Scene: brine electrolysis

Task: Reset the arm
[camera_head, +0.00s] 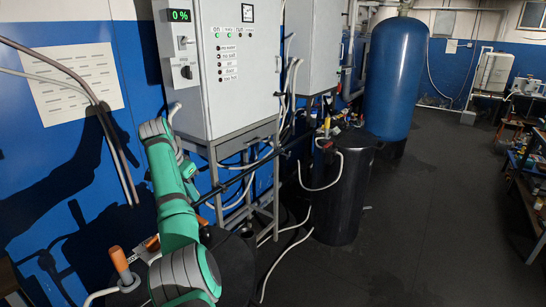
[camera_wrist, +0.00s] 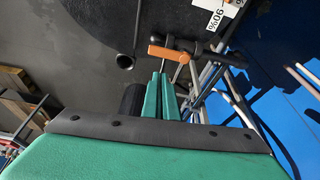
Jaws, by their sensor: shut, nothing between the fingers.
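My green arm rises from the bottom left of the head view and bends in front of the grey control cabinet (camera_head: 238,75); my fingertips cannot be made out there. In the wrist view my gripper (camera_wrist: 161,82) has its two green fingers together, with nothing between them. An orange handle (camera_wrist: 169,54) on a dark valve shows just past the fingertips; whether they touch it I cannot tell.
The cabinet has a green 0% display (camera_head: 180,16) and knobs. A black tank (camera_head: 343,190) and a tall blue tank (camera_head: 396,75) stand to its right. Another orange handle (camera_head: 121,264) shows at lower left. Hoses hang around the cabinet's frame. The dark floor (camera_head: 430,225) at right is clear.

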